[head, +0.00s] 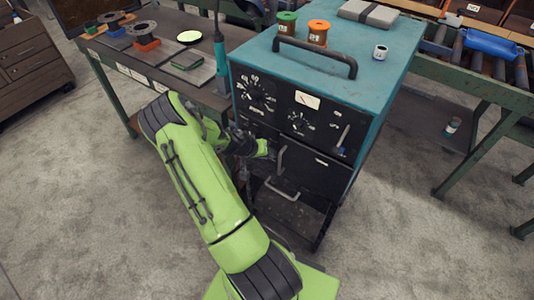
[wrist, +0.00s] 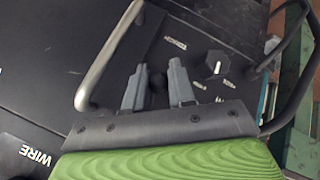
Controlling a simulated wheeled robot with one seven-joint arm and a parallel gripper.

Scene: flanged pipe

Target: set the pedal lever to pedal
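A teal machine (head: 370,60) with a dark front panel (head: 318,172) stands in the middle of the head view. My gripper (head: 268,150) is at the left part of this panel, mostly hidden by my wrist. In the wrist view my gripper (wrist: 157,82) is open, its two grey fingers apart in front of the dark panel. A small white label (wrist: 175,44) lies just beyond the fingertips. A dark knob-like part (wrist: 216,63) with small lettering is right of the right finger. I cannot tell which part is the pedal lever. The gap between the fingers is dark, so its contents are unclear.
A metal bar handle (wrist: 98,68) rises left of the fingers in the wrist view; a dark curved bar (wrist: 303,75) is at right. Another handle (head: 283,192) is lower on the machine. A workbench (head: 150,60) stands left, and a roller conveyor (head: 480,68) right.

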